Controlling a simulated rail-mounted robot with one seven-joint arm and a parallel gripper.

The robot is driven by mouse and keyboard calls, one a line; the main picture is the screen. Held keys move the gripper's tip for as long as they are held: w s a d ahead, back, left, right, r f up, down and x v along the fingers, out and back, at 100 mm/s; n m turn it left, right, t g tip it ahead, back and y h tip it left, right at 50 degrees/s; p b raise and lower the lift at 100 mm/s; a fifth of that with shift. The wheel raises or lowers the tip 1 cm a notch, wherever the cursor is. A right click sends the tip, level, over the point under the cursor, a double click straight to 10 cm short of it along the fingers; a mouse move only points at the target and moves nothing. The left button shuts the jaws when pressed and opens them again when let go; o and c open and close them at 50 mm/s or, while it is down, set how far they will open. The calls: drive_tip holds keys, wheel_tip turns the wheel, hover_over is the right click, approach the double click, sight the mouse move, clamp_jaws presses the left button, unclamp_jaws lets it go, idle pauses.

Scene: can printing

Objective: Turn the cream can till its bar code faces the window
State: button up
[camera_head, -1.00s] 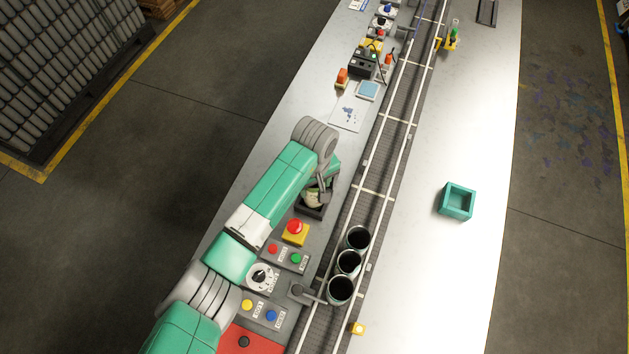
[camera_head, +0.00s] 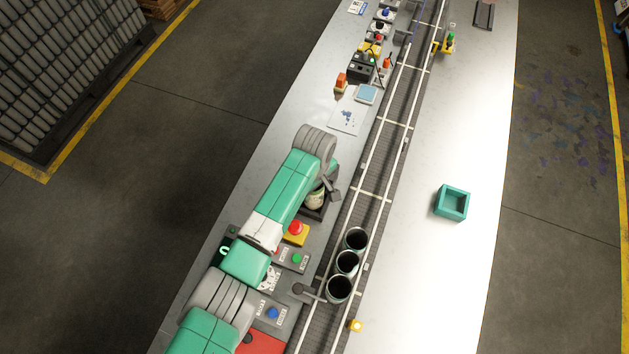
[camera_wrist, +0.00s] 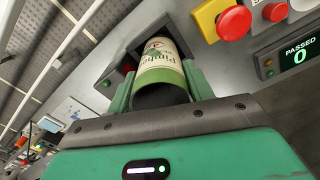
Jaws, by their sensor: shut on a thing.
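The cream can (camera_wrist: 160,62) has a green band, dark lettering and a green picture on its label. It sits in a dark holder (camera_wrist: 122,62) with a reddish glow inside and a small green lamp on its edge. In the head view the can (camera_head: 316,198) stands in the holder (camera_head: 314,214), partly covered by my arm. My gripper (camera_wrist: 160,86) is shut on the can, one green finger on each side. No bar code shows on the visible side. I cannot make out the window clearly.
A red button on a yellow box (camera_head: 296,229) and a control panel stand close by the holder. A display (camera_wrist: 299,56) reads PASSED 0. Several dark-mouthed cans stand on the conveyor (camera_head: 372,190), at right. A teal box (camera_head: 452,202) sits on the clear table beyond.

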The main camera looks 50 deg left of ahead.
drive_tip(key=shift+n, duration=0.5)
drive_tip(key=o, duration=1)
drive_tip(key=shift+o, duration=0.2)
wheel_tip(320, 180, up, 8)
drive_tip(key=shift+f, duration=0.1)
